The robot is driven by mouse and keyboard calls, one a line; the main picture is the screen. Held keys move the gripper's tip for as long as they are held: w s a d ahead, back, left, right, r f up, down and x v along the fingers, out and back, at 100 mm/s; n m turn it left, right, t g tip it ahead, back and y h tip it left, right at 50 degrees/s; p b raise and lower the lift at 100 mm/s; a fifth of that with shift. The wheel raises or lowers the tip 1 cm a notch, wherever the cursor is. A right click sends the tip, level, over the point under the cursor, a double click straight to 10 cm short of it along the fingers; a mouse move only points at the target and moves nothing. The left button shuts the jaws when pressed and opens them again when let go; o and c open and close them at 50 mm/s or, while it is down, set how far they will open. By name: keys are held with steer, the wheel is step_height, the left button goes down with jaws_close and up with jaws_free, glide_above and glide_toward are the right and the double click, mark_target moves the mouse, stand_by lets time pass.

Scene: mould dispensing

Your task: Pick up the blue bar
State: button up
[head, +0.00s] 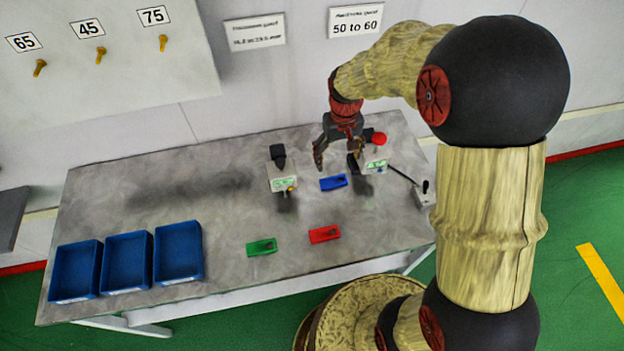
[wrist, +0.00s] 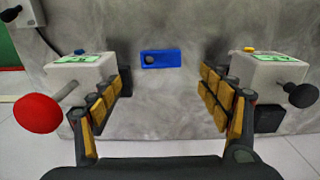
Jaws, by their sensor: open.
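The blue bar (head: 333,182) lies flat on the grey table between two small white devices in the head view. In the wrist view the blue bar (wrist: 160,58) lies across the picture, with a dark round hole near its left end. My gripper (head: 338,160) is open and empty above the table, close to the bar. In the wrist view its two padded fingers (wrist: 168,97) stand wide apart, one on each side of the bar's position. The bar shows beyond the fingertips, and nothing is between the pads.
White devices with green displays stand left (head: 283,176) and right (head: 374,160) of the bar; the right one has a red knob. A green bar (head: 262,247) and a red bar (head: 324,234) lie nearer the front. Blue bins (head: 203,262) stand at the left. The table's middle left is clear.

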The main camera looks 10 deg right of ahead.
mark_target(333, 181)
steer(key=f, duration=0.4)
steer(key=w+f+b, duration=0.1)
steer(key=f, duration=0.4)
steer(key=f+b, duration=0.1)
steer(key=f, duration=0.3)
steer(key=shift+w+a+f, duration=0.1)
steer(key=shift+w+f, duration=0.1)
steer(key=shift+f, duration=0.05)
steer(key=c, duration=0.3)
steer(key=c, duration=0.6)
steer(key=shift+r, duration=0.15)
steer(key=shift+c, duration=0.2)
